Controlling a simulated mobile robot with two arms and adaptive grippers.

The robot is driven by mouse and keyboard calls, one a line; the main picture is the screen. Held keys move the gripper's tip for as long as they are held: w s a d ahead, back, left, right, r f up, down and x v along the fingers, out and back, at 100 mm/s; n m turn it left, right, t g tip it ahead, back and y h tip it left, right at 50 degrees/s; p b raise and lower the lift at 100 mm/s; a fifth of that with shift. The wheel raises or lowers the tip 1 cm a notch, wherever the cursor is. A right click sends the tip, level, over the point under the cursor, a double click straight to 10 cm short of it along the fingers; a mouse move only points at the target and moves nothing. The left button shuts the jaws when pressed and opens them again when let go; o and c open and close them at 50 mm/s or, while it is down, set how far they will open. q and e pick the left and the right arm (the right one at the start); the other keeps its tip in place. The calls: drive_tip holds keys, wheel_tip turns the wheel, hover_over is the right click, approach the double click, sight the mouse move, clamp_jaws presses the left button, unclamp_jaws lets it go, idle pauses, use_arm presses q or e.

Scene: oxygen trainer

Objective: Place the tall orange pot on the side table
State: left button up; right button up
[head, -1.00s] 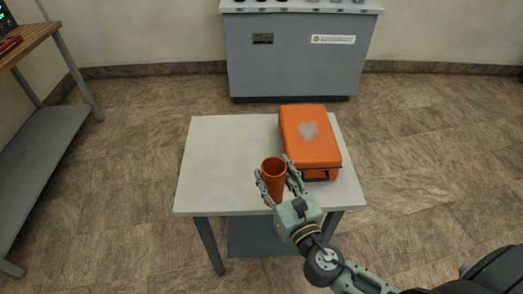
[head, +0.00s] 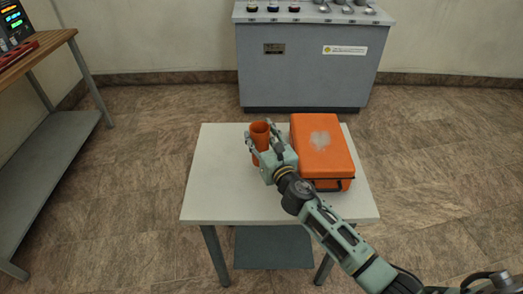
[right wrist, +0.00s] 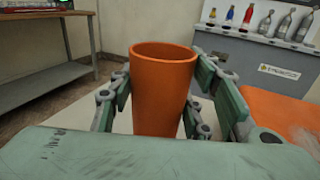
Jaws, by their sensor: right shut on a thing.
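The tall orange pot (head: 260,135) is upright over the white top of the side table (head: 215,190), left of the orange case. My right gripper (head: 263,148) is shut on the pot from the near side. In the right wrist view the pot (right wrist: 162,90) stands between the fingers of the right gripper (right wrist: 160,95), its open rim facing up. The pot's lower end is hidden by the gripper, so I cannot tell whether it touches the table. My left gripper is not in view.
An orange case (head: 322,150) with a pale mark lies on the table's right half. A grey cabinet (head: 300,65) with bottles on top stands behind. A wooden-topped bench (head: 40,50) stands at the left. The table's left and front areas are clear.

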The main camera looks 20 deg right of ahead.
sight(261, 147)
wheel_tip(261, 147, down, 4)
drive_tip(key=shift+r+b, duration=0.1)
drive_tip(key=shift+b, duration=0.9)
drive_tip(key=shift+r, duration=0.1)
drive_tip(key=o, duration=1.2)
drive_tip(key=shift+s, duration=0.35)
drive_tip(key=s, duration=0.3)
drive_tip(key=s+d, duration=0.1)
drive_tip(key=s, duration=0.7)
drive_tip(key=shift+s+d, duration=0.15)
drive_tip(key=shift+d, duration=0.05)
